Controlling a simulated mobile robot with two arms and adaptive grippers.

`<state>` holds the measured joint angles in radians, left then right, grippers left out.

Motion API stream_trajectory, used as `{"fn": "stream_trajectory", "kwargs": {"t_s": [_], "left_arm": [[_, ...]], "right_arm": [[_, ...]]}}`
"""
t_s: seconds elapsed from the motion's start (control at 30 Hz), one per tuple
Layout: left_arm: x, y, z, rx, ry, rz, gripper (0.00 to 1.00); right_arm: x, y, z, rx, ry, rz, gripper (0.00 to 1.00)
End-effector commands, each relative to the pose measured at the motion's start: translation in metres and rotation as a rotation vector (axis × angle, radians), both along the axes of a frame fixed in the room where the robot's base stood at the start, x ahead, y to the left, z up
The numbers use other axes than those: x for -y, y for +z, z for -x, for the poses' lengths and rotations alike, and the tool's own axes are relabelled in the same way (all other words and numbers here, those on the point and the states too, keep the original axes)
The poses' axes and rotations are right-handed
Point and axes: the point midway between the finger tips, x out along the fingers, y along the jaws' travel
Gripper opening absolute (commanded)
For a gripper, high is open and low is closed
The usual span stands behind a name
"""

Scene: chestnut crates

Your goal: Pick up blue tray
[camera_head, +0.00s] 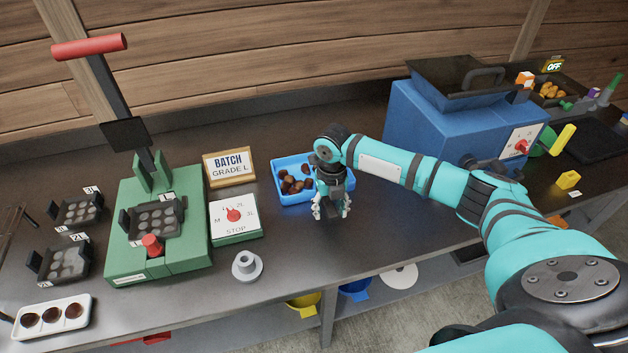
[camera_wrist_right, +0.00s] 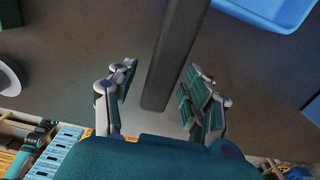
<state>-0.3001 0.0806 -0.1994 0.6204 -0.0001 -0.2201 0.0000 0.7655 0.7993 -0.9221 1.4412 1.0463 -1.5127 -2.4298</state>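The blue tray (camera_head: 294,199) sits on the dark bench in the head view, with several brown chestnuts (camera_head: 293,184) in it. My right gripper (camera_head: 331,211) points down at the tray's right front side and hides part of it. In the right wrist view its fingers (camera_wrist_right: 164,88) are spread apart. A dark grey bar (camera_wrist_right: 172,60) shows between them; I cannot tell what it belongs to or whether it is touched. The tray's corner shows at the top right of that view (camera_wrist_right: 268,8), beyond the fingers. My left gripper is not in view.
Left of the tray stand a batch sign (camera_head: 230,167), a dial box (camera_head: 235,219) and a green press (camera_head: 155,247). A grey flanged piece (camera_head: 247,265) lies in front. A blue machine (camera_head: 440,125) stands at the right.

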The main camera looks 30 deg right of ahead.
Motion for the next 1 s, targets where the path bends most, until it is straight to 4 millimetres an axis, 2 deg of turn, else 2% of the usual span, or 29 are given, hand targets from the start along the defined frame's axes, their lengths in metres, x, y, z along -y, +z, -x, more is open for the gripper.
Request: {"fn": "stream_trajectory", "kwargs": {"t_s": [0.03, 0.37, 0.83, 1.0], "left_arm": [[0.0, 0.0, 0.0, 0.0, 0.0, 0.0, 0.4], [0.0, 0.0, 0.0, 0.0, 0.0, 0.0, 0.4], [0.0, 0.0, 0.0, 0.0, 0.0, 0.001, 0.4], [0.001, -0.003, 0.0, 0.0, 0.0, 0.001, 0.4]], "right_arm": [[0.0, 0.0, 0.0, 0.0, 0.0, 0.0, 0.42], [0.0, 0.001, 0.0, 0.0, -0.001, 0.0, 0.0], [0.0, 0.003, -0.002, 0.005, -0.001, -0.001, 0.0], [0.001, 0.021, -0.003, 0.009, -0.002, 0.0, 0.0]]}}
